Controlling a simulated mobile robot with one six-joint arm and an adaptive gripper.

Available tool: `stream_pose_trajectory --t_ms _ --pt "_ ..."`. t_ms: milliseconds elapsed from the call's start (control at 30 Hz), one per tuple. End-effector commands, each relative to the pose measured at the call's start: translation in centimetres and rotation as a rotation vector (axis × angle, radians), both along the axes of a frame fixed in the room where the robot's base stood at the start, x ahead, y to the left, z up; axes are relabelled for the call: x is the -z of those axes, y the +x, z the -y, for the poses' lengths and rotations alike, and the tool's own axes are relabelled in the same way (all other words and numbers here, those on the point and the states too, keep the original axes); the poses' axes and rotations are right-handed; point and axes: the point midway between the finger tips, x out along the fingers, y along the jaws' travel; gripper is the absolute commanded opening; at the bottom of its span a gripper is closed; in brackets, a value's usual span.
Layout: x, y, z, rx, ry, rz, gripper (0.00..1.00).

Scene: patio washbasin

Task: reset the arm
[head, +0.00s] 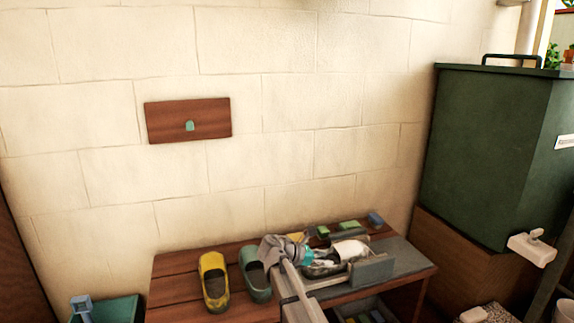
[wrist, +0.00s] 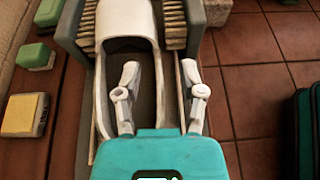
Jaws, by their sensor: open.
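My gripper (wrist: 159,72) is open in the wrist view, its two pale fingers spread apart with nothing held between them. In the head view my gripper (head: 318,264) is low over the right part of the wooden bench (head: 180,265), its fingers small and partly hidden. A white, shoe-like object (head: 350,249) sits just ahead of the fingers in a grey holder (head: 371,270). The wrist view shows this white object (wrist: 126,18) between rows of bristles. I cannot tell whether a finger touches the holder.
A yellow clog (head: 214,282) and a green clog (head: 255,275) stand left of my gripper. Small blocks, including a green one (head: 349,226) and a blue one (head: 375,219), lie along the wall. A large green box (head: 490,150) stands right. Space above the bench is clear.

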Motion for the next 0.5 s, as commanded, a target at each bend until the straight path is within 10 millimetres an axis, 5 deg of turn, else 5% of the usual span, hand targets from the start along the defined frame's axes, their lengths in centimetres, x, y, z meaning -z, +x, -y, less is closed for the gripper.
stream_pose_trajectory --t_ms 100,500 --pt "-1.7 0.2 -0.1 -0.001 -0.001 0.002 0.52" --pt "0.2 -4.6 3.7 0.209 0.294 0.199 0.52"
